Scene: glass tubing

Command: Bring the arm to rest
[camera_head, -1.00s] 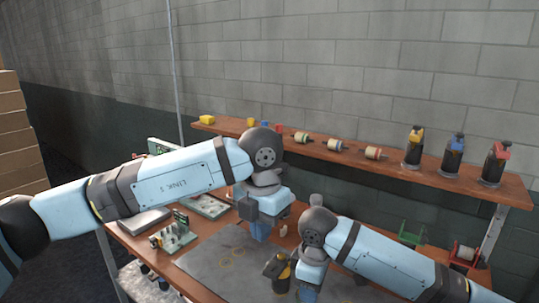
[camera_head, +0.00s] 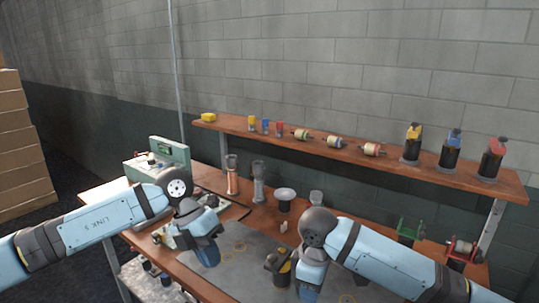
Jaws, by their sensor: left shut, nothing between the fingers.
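My left arm (camera_head: 100,225) reaches in from the left, with its rounded dark joint (camera_head: 178,188) low over the left part of the workbench. Its wrist end and left gripper (camera_head: 208,256) point down above the bench beside the grey mat; the gripper is shut and empty, its fingertips hard to make out. My right arm (camera_head: 390,262) comes in from the lower right, and its dark joint (camera_head: 318,226) stands over the mat's right part. The right arm's lower end runs out of the bottom of the picture, so its gripper does not show.
The grey mat (camera_head: 235,280) lies on the wooden bench. Two upright cylinders (camera_head: 232,176) (camera_head: 259,183) and a pale round-topped stand (camera_head: 285,196) are behind it. A dark and yellow object (camera_head: 280,266) is near the right arm. A shelf (camera_head: 400,173) holds spools and bottles.

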